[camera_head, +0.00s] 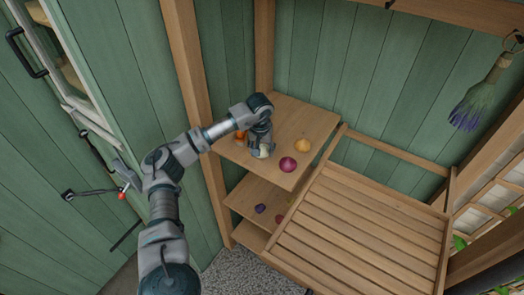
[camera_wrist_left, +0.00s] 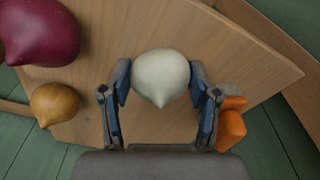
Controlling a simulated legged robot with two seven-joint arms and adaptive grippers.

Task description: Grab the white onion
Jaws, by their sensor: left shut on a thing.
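The white onion (camera_wrist_left: 161,77) is between the two fingers of my left gripper (camera_wrist_left: 162,95) in the left wrist view, with its tip toward the palm. The fingers touch it from both sides, and my left gripper is shut on it. In the head view the white onion (camera_head: 262,151) shows just below my left gripper (camera_head: 259,146), over the top shelf (camera_head: 305,122). I cannot tell whether it still touches the shelf. My right gripper is in neither view.
A red onion (camera_head: 288,164) and a yellow onion (camera_head: 302,145) sit right of the gripper on the top shelf. Orange pieces (camera_wrist_left: 231,124) lie close beside one finger. A slatted wooden bench (camera_head: 365,225) stands at the right. Lower shelves (camera_head: 262,196) hold small dark items.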

